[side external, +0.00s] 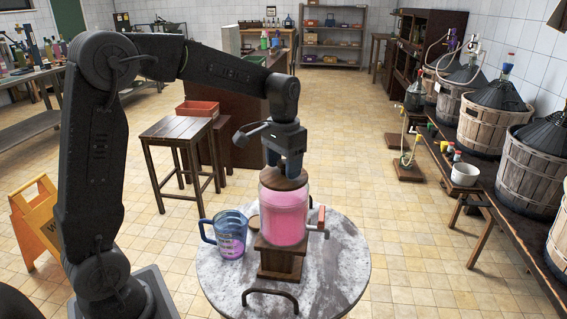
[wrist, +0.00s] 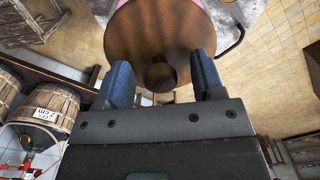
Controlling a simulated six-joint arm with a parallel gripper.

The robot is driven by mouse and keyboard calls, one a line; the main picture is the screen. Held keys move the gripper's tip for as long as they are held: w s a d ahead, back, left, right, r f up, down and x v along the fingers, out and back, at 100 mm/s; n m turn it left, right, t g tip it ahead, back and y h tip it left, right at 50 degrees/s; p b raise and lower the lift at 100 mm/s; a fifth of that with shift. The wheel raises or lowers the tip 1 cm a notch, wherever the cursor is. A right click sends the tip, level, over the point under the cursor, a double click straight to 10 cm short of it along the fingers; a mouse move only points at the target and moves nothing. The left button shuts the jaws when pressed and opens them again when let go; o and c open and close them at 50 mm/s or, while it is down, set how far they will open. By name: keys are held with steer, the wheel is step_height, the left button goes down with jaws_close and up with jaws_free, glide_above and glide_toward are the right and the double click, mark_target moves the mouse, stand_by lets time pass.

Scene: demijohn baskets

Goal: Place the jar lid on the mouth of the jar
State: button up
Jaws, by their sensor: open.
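The jar (side external: 284,213) holds pink liquid and stands upright on a dark wooden stand on a round table. The jar lid (side external: 284,180), a brown wooden disc, lies on the jar's mouth and looks about level. In the wrist view the lid (wrist: 158,40) fills the top middle, with its round knob (wrist: 159,76) between my fingers. My gripper (side external: 284,165) is directly above the lid, pointing down. Its blue fingers (wrist: 160,80) are spread apart, with a gap on each side of the knob. The jar's rim is hidden under the lid.
The round grey table (side external: 340,265) also bears a blue-handled measuring jug (side external: 230,236) with purple liquid, left of the jar. A small brown disc (side external: 254,222) lies between them. A tap (side external: 318,224) sticks out from the jar's right side. A dark curved handle (side external: 270,293) is in front.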

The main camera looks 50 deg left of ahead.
mark_target(283, 162)
steer(key=shift+r, duration=0.1)
step_height(283, 162, up, 14)
stand_by(0.6)
steer(key=shift+s, duration=0.1)
steer(key=s+d+f+t, duration=0.2)
steer(key=s+d+f, duration=0.2)
steer(key=s, duration=0.6)
steer(key=s+d+f+t, duration=0.3)
steer(key=s+d+f, duration=0.2)
steer(key=s, duration=0.5)
steer(key=shift+s+f+m+t, duration=0.2)
steer(key=shift+f+m+t, duration=0.15)
steer(key=shift+f, duration=0.3)
